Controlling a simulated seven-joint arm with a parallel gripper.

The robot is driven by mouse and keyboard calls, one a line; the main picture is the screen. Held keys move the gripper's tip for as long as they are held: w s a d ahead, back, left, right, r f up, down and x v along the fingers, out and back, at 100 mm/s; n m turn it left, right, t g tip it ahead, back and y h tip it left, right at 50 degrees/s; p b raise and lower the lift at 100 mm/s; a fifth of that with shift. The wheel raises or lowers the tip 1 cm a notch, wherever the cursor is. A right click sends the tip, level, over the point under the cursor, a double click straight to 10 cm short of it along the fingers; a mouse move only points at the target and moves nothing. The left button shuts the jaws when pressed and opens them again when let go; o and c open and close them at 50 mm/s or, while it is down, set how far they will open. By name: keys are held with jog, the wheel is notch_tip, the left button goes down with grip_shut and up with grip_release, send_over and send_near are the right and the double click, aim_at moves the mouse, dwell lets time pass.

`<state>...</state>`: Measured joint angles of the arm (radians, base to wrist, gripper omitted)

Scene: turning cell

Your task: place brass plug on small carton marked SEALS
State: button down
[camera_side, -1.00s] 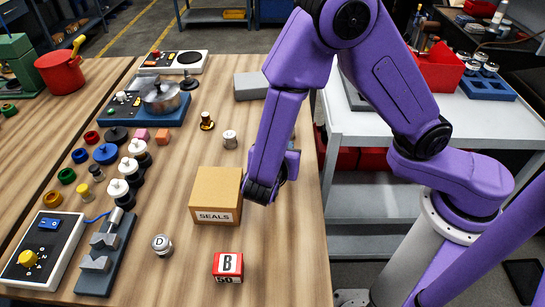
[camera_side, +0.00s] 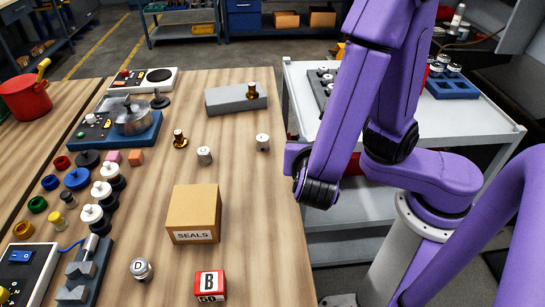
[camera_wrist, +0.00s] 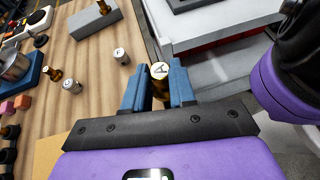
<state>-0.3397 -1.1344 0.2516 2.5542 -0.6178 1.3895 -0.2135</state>
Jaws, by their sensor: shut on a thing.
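The small tan carton marked SEALS (camera_side: 193,207) stands upright on the wooden bench in the side view, its top bare. A corner of it shows at the lower left of the wrist view (camera_wrist: 46,155). My gripper (camera_wrist: 158,84) has its blue jaws shut on a brass plug (camera_wrist: 159,70), whose round marked top shows between the tips. In the side view my wrist is right of the carton, by the bench's right edge; the jaws and held plug are hidden there. Another brass piece (camera_side: 180,139) stands on the bench, and one (camera_side: 252,91) on a grey block.
Two silver-topped pieces (camera_side: 204,155) (camera_side: 262,142) stand beyond the carton. Black-and-white knobs (camera_side: 101,192) are to the left. Bench between carton and right edge is clear.

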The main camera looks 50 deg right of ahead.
jog(key=w+a+r+n+t+y, duration=0.2)
jog(key=a+r+n+t+y, duration=0.4)
jog(key=a+n+y, duration=0.55)
jog(key=n+y, duration=0.1)
jog(key=n, duration=0.1)
send_over(200, 208)
jog(key=shift+g, duration=0.3)
jog(key=f, duration=0.8)
jog(key=shift+s+d, duration=0.2)
jog(key=shift+w+a+f, duration=0.1)
jog(key=shift+w+f, duration=0.05)
jog(key=shift+f, duration=1.7)
jog(key=shift+f, duration=0.1)
